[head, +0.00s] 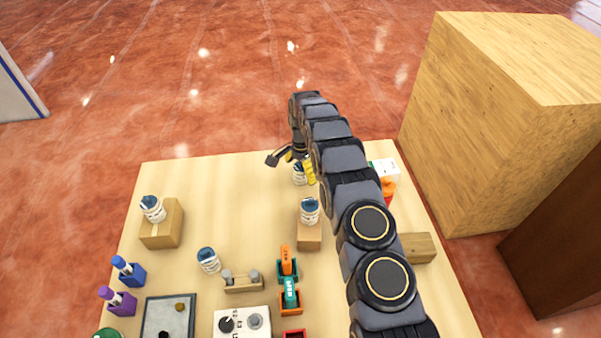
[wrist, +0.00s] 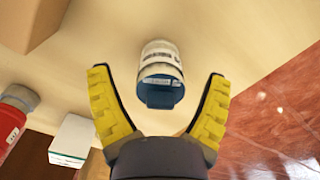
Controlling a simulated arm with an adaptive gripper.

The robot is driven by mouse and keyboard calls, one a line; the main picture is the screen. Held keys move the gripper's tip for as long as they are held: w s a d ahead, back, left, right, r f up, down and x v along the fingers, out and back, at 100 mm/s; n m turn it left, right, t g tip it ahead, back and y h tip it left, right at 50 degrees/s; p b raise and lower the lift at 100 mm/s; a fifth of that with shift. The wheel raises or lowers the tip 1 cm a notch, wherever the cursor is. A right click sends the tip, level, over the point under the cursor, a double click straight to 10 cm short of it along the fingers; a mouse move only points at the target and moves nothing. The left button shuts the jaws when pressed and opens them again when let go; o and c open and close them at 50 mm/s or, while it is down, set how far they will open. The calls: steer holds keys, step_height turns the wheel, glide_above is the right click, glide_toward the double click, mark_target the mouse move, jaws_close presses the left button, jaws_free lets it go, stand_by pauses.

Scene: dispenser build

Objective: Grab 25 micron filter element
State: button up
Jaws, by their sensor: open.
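A white canister with a blue cap (wrist: 160,62) stands out in the wrist view, between and beyond the yellow-padded fingers of my gripper (wrist: 158,78). My gripper is open, and nothing is held in it. In the head view my gripper (head: 290,165) is at the far side of the table, close to this canister (head: 299,175), which is partly hidden. Similar blue-capped canisters are on a cardboard box (head: 153,208), on the table (head: 208,260) and on a small block (head: 310,211). Their labels are too small to read, so I cannot tell which is 25 micron.
A red bottle (wrist: 12,118) and a white box (wrist: 72,140) are at the left in the wrist view. Blue and purple holders (head: 130,271), an orange-and-teal tool (head: 289,280) and a grey tray (head: 168,318) fill the near table. A large wooden block (head: 510,110) stands right of the table.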

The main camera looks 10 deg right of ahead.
steer(key=c, duration=1.2)
steer(key=shift+c, duration=0.2)
steer(key=shift+r, duration=0.15)
